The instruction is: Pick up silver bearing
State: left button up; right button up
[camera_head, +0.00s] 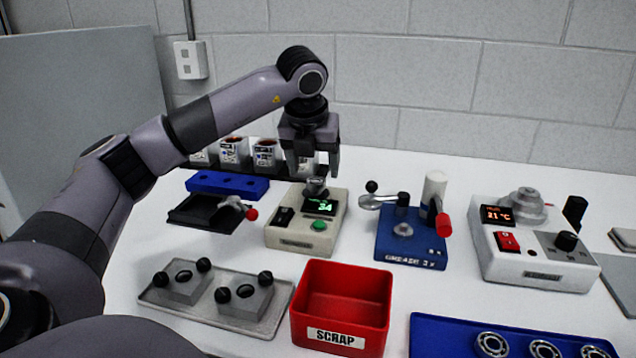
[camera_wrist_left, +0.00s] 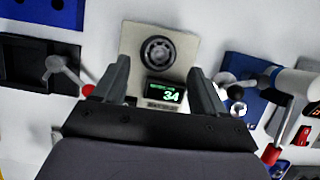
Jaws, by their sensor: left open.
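My left gripper (camera_head: 313,170) is open, pointing down over the beige device (camera_head: 288,232) with a green "34" display. In the left wrist view its two fingers (camera_wrist_left: 159,70) stand apart on either side of the device's top. A dark metallic ring-shaped part (camera_wrist_left: 158,53) sits on the device between the fingers, beyond the display; it also shows in the head view (camera_head: 316,187) just below the fingertips. I cannot tell that the fingers touch it. Several silver bearings, such as one at the left (camera_head: 492,344), lie in the blue tray (camera_head: 428,335) at the front right. My right gripper is not in view.
The red SCRAP bin (camera_head: 340,297) stands front centre, beside a grey tray (camera_head: 160,299) with two blocks. A blue grease device (camera_head: 411,250) and a white heater (camera_head: 530,268) stand to the right. A black lever fixture (camera_head: 200,212) is left of the beige device.

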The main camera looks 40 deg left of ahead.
aim_at(316, 181)
pick_arm(q)
jog(key=x, duration=0.3)
jog(key=shift+w+a+f, duration=0.2)
jog(key=shift+f, duration=0.05)
jog(key=c, duration=1.2)
notch_tip(316, 181, up, 20)
jog(key=p, duration=0.2)
jog(key=shift+p, duration=0.35)
jog(key=shift+c, duration=0.2)
